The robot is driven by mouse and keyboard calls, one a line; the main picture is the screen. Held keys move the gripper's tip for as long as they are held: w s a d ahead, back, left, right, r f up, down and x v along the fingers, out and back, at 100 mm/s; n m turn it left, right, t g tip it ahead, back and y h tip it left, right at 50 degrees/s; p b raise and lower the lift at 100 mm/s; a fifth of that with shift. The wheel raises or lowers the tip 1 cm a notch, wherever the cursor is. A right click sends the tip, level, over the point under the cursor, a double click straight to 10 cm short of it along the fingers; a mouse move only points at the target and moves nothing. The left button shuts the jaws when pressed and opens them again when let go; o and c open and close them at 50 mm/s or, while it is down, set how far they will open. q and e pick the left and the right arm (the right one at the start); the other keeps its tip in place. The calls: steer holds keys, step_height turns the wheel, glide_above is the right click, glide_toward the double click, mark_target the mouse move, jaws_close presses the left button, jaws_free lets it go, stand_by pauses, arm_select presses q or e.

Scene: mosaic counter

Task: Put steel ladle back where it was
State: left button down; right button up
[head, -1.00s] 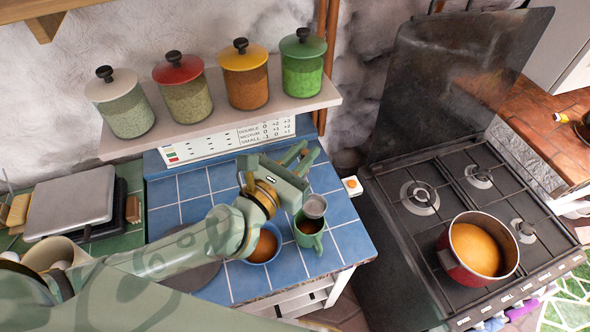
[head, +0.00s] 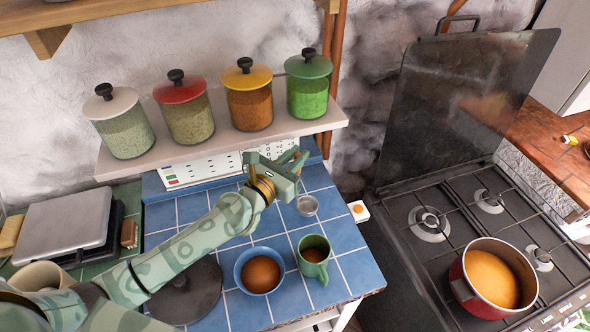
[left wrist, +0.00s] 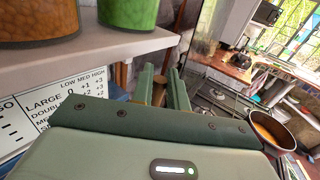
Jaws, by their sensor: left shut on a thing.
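The steel ladle's small round bowl (head: 307,205) shows in the head view just below my left gripper (head: 297,160), over the blue tiles behind the green mug. My left gripper is shut on the ladle, whose handle is mostly hidden by the gripper. In the left wrist view the fingers (left wrist: 163,88) point away under the shelf's edge, with a small brownish thing between them that I cannot make out clearly. My right gripper is not in view.
The shelf (head: 225,138) with several lidded jars is close to the left gripper. A blue bowl (head: 261,270) and green mug (head: 314,258) hold brown liquid. A dark lid (head: 187,292) lies at left. A red pot (head: 495,278) stands on the stove (head: 445,255) at right.

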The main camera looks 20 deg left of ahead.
arm_select(q)
steer(key=f, duration=0.1)
steer(key=f+b, duration=0.2)
steer(key=f, duration=0.1)
steer(key=shift+w+a, duration=0.25)
steer(key=shift+w, duration=0.15)
steer(key=shift+d+r, duration=0.1)
steer(key=shift+s, duration=0.1)
steer(key=c, duration=1.4)
jaws_free()
steer(key=shift+o, duration=0.2)
